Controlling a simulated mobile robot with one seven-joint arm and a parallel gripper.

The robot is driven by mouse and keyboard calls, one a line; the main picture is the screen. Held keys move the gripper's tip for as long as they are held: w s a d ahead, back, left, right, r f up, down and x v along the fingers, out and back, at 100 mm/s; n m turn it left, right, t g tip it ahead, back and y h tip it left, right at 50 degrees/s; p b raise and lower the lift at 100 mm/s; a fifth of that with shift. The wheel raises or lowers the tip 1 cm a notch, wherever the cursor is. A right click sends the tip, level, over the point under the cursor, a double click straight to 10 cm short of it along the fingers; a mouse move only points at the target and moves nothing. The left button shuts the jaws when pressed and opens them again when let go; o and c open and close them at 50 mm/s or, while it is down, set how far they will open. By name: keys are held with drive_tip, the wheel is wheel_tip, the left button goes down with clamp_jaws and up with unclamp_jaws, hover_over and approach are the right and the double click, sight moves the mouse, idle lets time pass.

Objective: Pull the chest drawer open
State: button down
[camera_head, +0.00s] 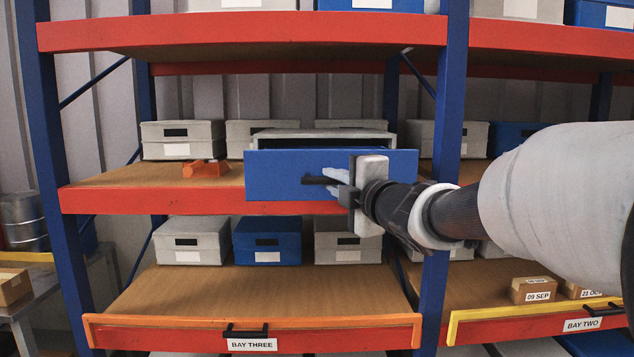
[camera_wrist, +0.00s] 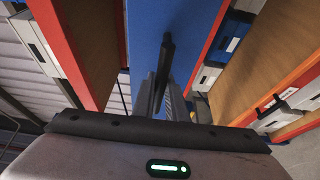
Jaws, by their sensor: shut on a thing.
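The chest (camera_head: 325,133) is a grey box on the middle shelf, with a blue drawer front (camera_head: 270,175) facing me. The drawer front stands forward of the chest, over the shelf's red front edge. A dark bar handle (camera_head: 316,181) is on the drawer front, and it also shows in the wrist view (camera_wrist: 166,48). My gripper (camera_head: 340,183) is shut on the handle, coming from the right. In the wrist view my gripper's fingers (camera_wrist: 165,95) are around the handle, with the blue front (camera_wrist: 145,30) behind. The drawer's inside is mostly hidden by its front.
An orange part (camera_head: 205,168) lies on the middle shelf (camera_head: 110,175) left of the chest. Grey lidded boxes (camera_head: 183,139) stand behind. A blue upright (camera_head: 446,110) is close to my arm. A pull-out shelf marked BAY THREE (camera_head: 160,325) is below.

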drive_tip(key=c, duration=1.8)
unclamp_jaws()
drive_tip(key=shift+o, duration=0.2)
drive_tip(key=p+v, duration=0.2)
drive_tip(key=v, duration=1.5)
drive_tip(key=shift+s, duration=0.2)
drive_tip(key=shift+d, duration=0.1)
